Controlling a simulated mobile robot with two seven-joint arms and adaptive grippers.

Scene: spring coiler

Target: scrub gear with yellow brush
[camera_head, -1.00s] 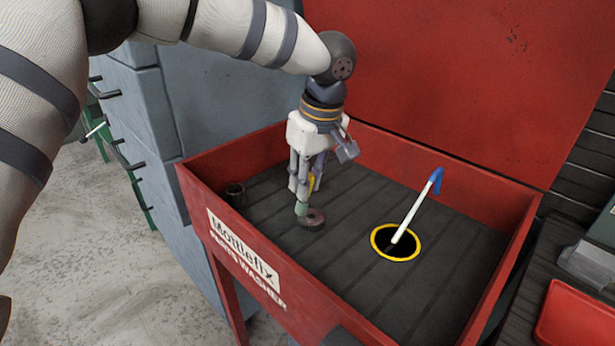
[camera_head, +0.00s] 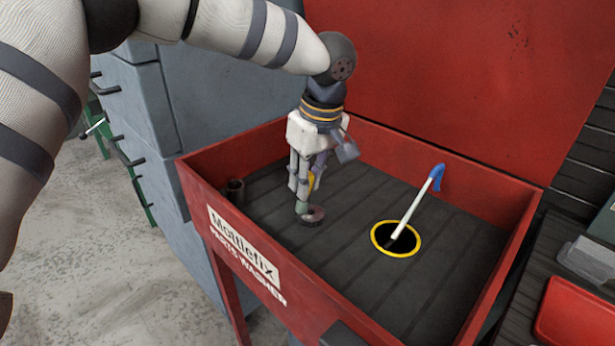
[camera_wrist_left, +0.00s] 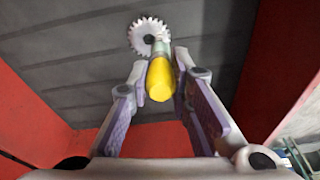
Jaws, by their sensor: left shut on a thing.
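The yellow brush (camera_wrist_left: 160,77) is between the fingers of my left gripper (camera_wrist_left: 158,85) in the left wrist view. In the head view its yellow handle (camera_head: 311,181) shows partly behind the fingers. My left gripper (camera_head: 305,187) is shut on the brush and points down over the washer tray. The pale greenish brush head (camera_head: 301,207) is at the gear's left edge, apparently touching it. The gear (camera_head: 313,216) is a small dark toothed disc on the tray floor. It shows grey with a dark centre hole in the wrist view (camera_wrist_left: 148,37). My right gripper is not in view.
The red parts washer (camera_head: 250,238) has raised walls around a dark ribbed floor. A dark cylinder (camera_head: 235,190) stands in its left corner. A white stick with a blue end (camera_head: 414,206) leans out of a yellow-rimmed hole (camera_head: 378,249). A red tray (camera_head: 575,320) lies at right.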

